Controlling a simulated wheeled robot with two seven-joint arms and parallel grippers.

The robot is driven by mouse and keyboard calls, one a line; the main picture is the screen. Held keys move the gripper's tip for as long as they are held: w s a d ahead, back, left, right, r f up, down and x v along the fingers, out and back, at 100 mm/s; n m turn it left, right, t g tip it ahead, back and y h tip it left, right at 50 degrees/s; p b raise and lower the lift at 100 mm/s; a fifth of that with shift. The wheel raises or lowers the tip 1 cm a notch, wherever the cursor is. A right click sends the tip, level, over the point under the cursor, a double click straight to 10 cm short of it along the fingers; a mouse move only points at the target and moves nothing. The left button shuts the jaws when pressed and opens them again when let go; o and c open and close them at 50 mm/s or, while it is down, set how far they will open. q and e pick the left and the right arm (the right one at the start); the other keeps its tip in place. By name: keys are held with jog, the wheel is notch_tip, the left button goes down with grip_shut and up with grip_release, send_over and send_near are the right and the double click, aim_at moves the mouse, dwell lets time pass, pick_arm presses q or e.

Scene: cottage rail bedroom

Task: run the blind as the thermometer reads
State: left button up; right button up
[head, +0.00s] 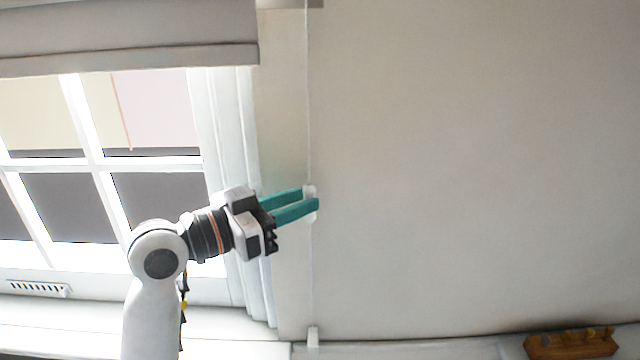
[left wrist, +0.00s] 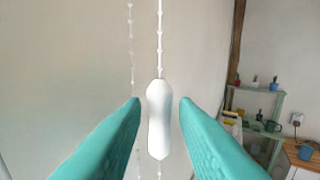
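The blind (head: 130,40) is a pale grey cloth across the top of the window, its lower edge above most of the panes. Its thin bead cord (head: 308,110) hangs down the wall to the right of the window. A white pull (left wrist: 159,120) sits on the cord. My left gripper (head: 310,199) has its teal fingers at either side of the pull. In the left wrist view, narrow gaps show between the pull and both fingers, so the gripper is open around it. My right gripper is not in view. I cannot make out a thermometer.
A white fitting (head: 313,337) sits at the cord's lower end by the sill (head: 220,325). A wooden rack (head: 570,343) is at the lower right. The wall right of the cord is bare. The left wrist view shows shelves (left wrist: 255,92) with pots at right.

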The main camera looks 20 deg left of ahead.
pick_arm(q)
jog(key=shift+p+x, duration=0.45)
jog(key=shift+x, duration=1.8)
jog(key=shift+c, duration=0.2)
grip_shut()
